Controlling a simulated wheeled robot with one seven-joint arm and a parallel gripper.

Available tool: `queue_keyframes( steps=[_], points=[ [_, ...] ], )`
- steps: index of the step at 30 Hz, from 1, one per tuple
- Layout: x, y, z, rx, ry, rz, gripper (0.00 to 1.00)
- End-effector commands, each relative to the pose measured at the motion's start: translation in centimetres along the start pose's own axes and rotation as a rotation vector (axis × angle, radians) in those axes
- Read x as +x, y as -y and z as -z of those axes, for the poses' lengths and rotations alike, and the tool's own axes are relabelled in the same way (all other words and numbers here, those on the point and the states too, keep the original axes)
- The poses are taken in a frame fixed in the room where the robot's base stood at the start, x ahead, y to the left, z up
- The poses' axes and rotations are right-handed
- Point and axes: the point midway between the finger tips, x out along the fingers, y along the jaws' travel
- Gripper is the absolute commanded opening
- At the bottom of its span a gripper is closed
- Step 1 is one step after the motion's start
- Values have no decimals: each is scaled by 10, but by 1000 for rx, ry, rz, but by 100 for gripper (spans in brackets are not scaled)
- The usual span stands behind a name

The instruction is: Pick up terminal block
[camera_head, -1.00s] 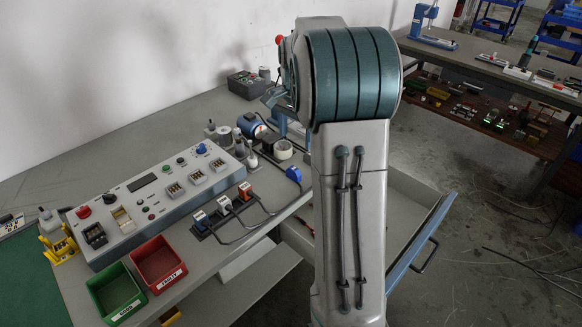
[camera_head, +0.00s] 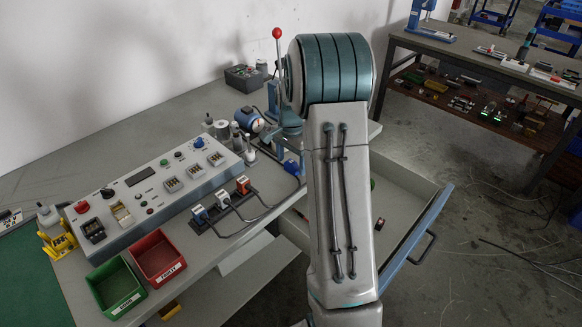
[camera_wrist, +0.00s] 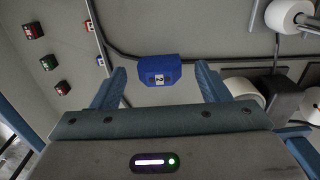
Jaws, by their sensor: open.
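A blue block (camera_wrist: 159,70) with a white label reading 2 lies on the grey table in the wrist view, a dark cable beside it. It shows as a small blue shape in the head view (camera_head: 292,167). My gripper (camera_wrist: 161,69) is open and empty, its blue fingers on either side of this block in the picture; I cannot tell the height gap. Small red blocks (camera_wrist: 33,30) and a green block (camera_wrist: 48,62) lie at the left, in what looks like the drawer (camera_head: 408,215). Which of these is the terminal block is not marked.
White rolls (camera_wrist: 288,15) and a dark holder (camera_wrist: 272,97) stand right of the blue block. A control panel (camera_head: 150,196), a plug strip (camera_head: 222,207), a red bin (camera_head: 158,258) and a green bin (camera_head: 115,289) are on the table. The drawer is open.

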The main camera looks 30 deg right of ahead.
Motion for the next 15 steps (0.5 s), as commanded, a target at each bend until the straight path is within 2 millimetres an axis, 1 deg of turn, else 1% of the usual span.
queue_keyframes(
  steps=[1, 4, 11, 12, 14, 15],
  points=[
    [6, -1, 0, 1, 1, -1, 69],
    [13, -1, 0, 1, 1, 0, 69],
    [14, 0, 0, 0, 0, 1, 69],
    [14, 0, 0, 0, -1, 1, 58],
    [14, 0, 0, 0, -1, 1, 41],
    [13, 0, 0, 0, -1, 1, 30]
  ],
)
